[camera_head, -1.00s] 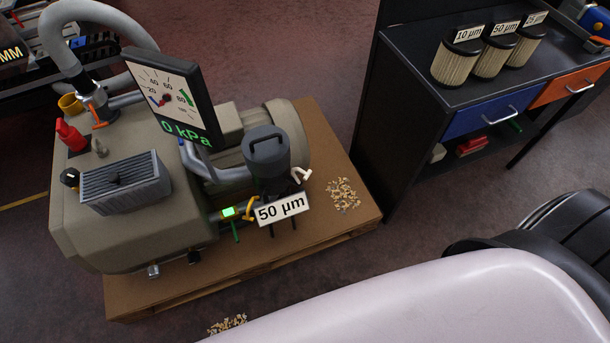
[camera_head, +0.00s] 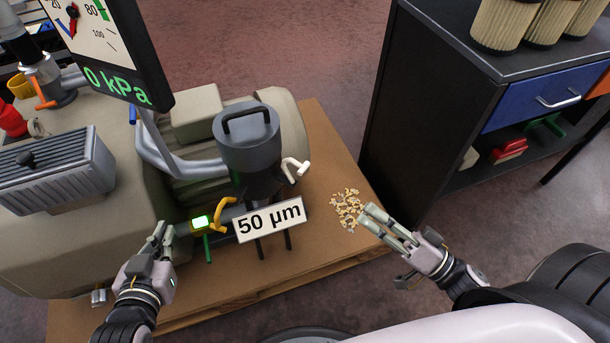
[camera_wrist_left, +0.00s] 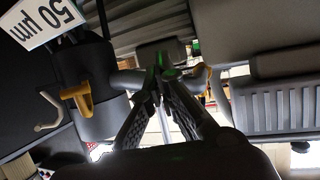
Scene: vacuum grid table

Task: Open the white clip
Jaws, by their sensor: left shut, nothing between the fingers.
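The white clip (camera_head: 296,167) sticks out from the right side of the dark grey filter canister (camera_head: 247,140), above the 50 µm sign (camera_head: 269,219). It also shows at the left in the left wrist view (camera_wrist_left: 48,112). My left gripper (camera_head: 161,233) is shut and empty, left of the canister and near the yellow clip (camera_head: 226,213); its fingertips meet in the left wrist view (camera_wrist_left: 160,78). My right gripper (camera_head: 368,214) is right of and below the white clip, apart from it. Its two fingers look parted with nothing between them.
A gauge reading 0 kPa (camera_head: 120,86) stands over the pump at the left. Loose chips (camera_head: 347,205) lie on the pallet (camera_head: 325,165) near my right gripper. A dark cabinet (camera_head: 425,120) with filters on top stands at the right.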

